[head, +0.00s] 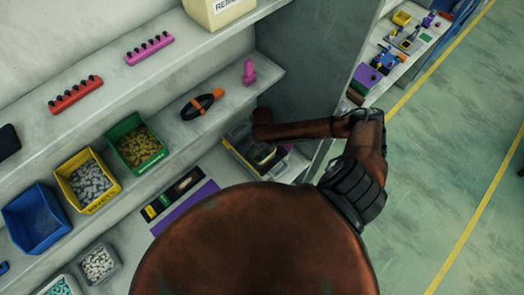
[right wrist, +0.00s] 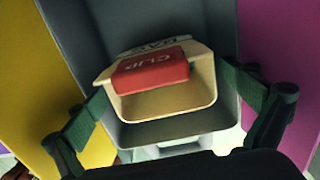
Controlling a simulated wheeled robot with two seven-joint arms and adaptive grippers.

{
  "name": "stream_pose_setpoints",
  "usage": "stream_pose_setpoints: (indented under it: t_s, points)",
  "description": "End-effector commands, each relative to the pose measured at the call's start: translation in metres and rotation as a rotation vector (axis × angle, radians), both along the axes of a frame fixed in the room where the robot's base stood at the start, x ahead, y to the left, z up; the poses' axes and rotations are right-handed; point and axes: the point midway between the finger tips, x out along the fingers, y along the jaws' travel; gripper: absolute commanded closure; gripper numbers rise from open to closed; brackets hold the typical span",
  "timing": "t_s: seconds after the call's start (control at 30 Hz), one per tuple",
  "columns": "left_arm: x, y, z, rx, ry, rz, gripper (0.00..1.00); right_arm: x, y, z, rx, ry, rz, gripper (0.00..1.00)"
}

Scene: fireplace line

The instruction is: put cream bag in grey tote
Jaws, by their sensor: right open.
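The grey tote (head: 232,158) stands on the lower shelf near the grey side panel, partly covered by my right arm in the head view. In the right wrist view the tote (right wrist: 205,140) shows with a cream item, which I take as the cream bag (right wrist: 165,106), inside its walls. My left gripper is not in view.
Green (head: 136,145), yellow (head: 88,180) and blue (head: 36,217) bins line the shelf to the left. A black and orange tool (head: 201,104) and a pink piece (head: 249,72) lie nearby. The grey side panel (head: 309,75) rises right of the tote.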

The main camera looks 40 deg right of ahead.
Motion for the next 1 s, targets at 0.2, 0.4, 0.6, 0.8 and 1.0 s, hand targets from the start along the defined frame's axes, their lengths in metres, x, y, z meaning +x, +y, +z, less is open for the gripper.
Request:
stream_pose_setpoints:
  t_s: [0.2,0.4,0.6,0.8,1.0]
  points:
    - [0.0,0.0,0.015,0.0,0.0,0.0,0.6,0.0,0.0,0.016,0.0,-0.001,0.0,0.0]
    - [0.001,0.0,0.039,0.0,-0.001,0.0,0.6,0.0,0.0,0.04,0.0,0.0,0.001,0.0]
    - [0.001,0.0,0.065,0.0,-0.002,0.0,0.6,0.0,0.0,0.065,0.0,0.0,0.0,0.0]
    - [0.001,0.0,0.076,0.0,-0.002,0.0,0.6,0.0,0.0,0.077,0.0,0.0,0.0,0.0]
    - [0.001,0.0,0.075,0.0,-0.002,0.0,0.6,0.0,0.0,0.076,0.0,0.0,0.0,0.0]
